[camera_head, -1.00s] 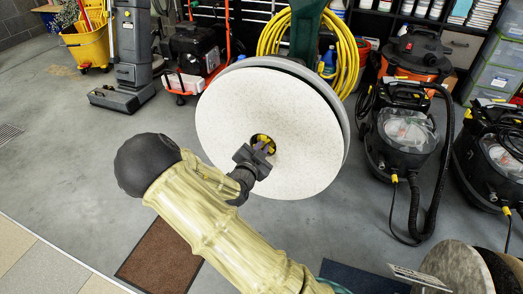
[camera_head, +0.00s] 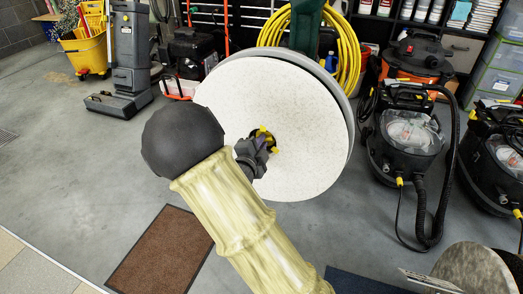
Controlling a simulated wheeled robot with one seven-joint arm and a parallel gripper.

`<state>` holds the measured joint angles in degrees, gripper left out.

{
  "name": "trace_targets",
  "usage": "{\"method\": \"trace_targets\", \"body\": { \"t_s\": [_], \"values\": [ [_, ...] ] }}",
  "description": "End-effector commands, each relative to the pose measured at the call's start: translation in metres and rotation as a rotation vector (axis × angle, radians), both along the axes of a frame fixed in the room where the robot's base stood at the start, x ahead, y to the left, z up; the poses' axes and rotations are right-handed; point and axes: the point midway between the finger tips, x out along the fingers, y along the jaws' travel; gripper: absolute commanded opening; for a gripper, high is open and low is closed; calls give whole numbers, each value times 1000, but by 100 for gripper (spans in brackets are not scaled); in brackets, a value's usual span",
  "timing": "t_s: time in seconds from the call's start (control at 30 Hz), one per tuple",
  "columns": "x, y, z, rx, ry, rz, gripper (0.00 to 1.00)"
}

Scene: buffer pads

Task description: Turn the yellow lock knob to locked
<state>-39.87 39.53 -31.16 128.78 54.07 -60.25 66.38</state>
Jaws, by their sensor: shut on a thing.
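The yellow lock knob (camera_head: 266,136) sits in the dark centre hole of a round white pad (camera_head: 300,110), which faces me on the underside of a tipped-up floor machine. My gripper (camera_head: 262,141) is at the centre hole, with its fingers shut on the yellow knob. The gripper body and fingers cover part of the knob, so its exact turn angle is hard to read. My sleeved arm reaches up from the bottom of the view.
Two black vacuums (camera_head: 405,132) stand at the right. A yellow mop bucket (camera_head: 84,50) and a grey upright machine (camera_head: 130,55) stand at the back left. A brown mat (camera_head: 160,250) lies on the floor. More round pads (camera_head: 474,272) are at the lower right. Grey floor at the left is clear.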

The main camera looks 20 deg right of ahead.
Motion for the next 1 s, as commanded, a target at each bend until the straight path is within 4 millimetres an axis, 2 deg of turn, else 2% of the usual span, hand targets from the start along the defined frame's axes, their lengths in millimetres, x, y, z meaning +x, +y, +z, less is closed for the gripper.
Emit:
{"method": "trace_targets", "body": {
  "t_s": [0.03, 0.43, 1.0],
  "values": [
    [3, 7, 0, 17, -17, 17, 0],
    [3, 7, 0, 43, -35, 14, 0],
    [3, 7, -2, 312, -229, -15, 0]
  ]
}}
